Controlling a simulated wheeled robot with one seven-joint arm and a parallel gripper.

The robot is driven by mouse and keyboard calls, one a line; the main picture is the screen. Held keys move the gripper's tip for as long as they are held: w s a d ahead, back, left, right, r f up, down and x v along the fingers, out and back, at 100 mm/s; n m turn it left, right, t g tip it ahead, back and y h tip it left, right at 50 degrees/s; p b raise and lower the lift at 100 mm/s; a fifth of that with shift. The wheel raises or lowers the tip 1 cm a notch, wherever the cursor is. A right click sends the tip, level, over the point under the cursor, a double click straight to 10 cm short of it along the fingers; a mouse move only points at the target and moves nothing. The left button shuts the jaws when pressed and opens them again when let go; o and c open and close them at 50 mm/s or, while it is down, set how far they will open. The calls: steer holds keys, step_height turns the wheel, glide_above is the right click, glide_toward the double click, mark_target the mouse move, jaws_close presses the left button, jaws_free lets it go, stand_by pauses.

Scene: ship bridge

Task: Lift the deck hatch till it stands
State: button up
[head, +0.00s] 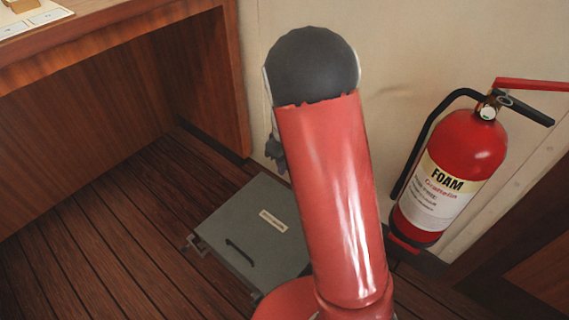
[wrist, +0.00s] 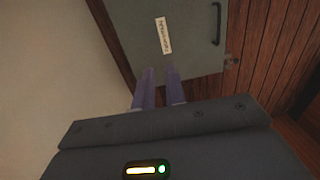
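The deck hatch (head: 225,225) is a grey square panel lying flat on the wooden deck, partly hidden behind my arm in the head view. It has a pale label (head: 273,221) and a dark bar handle (head: 240,252). In the wrist view the hatch (wrist: 190,50) fills the top middle, with the handle (wrist: 217,22) at upper right and the label (wrist: 163,36) left of it. My gripper (wrist: 159,70) shows two purple-grey fingers with a narrow empty gap, over the hatch's near edge in that view, apart from the handle. Contact with the hatch cannot be told.
A red foam extinguisher (head: 455,170) hangs on the cream wall (head: 410,45) to the right. A wooden desk (head: 110,35) stands at upper left. Small metal fittings (head: 195,243) sit at the hatch's left edge. Bare deck (head: 90,260) lies left of it.

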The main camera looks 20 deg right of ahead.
jaws_close()
stand_by(0.3)
stand_by(0.7)
steer(key=shift+o, duration=2.4)
jaws_free()
step_height(320, 180, up, 8)
steer(key=shift+d+p, duration=0.2)
steer(key=shift+p, duration=0.15)
steer(key=shift+w+f, duration=0.1)
